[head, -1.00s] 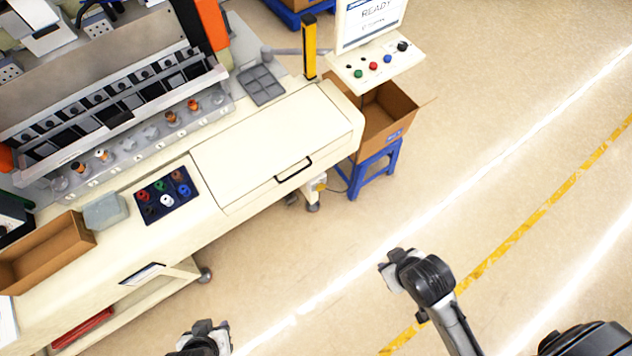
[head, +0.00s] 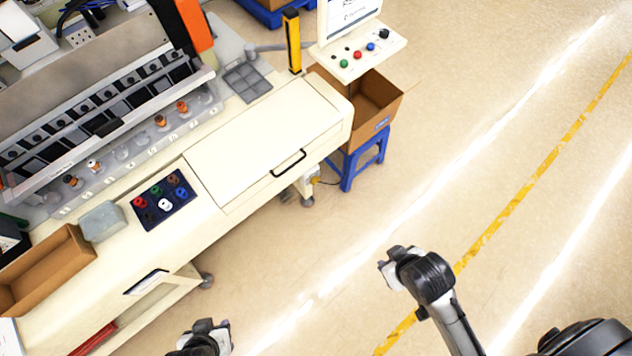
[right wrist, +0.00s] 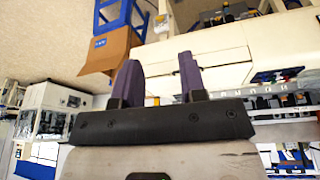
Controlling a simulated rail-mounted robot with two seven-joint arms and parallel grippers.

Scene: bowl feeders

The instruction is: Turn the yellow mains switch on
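A small yellow part, likely the mains switch (head: 316,180), shows on a pale box under the right end of the cream workbench, beside the blue stool. It is too small to tell its position. In the right wrist view a small yellow and red spot (right wrist: 160,19) shows near the stool and may be the same switch. My left gripper (head: 212,328) is at the bottom edge, over the floor; its fingers are not clear. My right gripper (head: 388,268) is over the floor, well away from the bench. The right wrist view shows its two purple fingers (right wrist: 159,62) apart with nothing between them.
The cream workbench (head: 265,145) has a drawer handle and a dark tray of coloured parts (head: 163,202). A cardboard box (head: 385,98) sits on the blue stool (head: 361,160), below a button panel (head: 365,52). The floor between bench and arms is clear.

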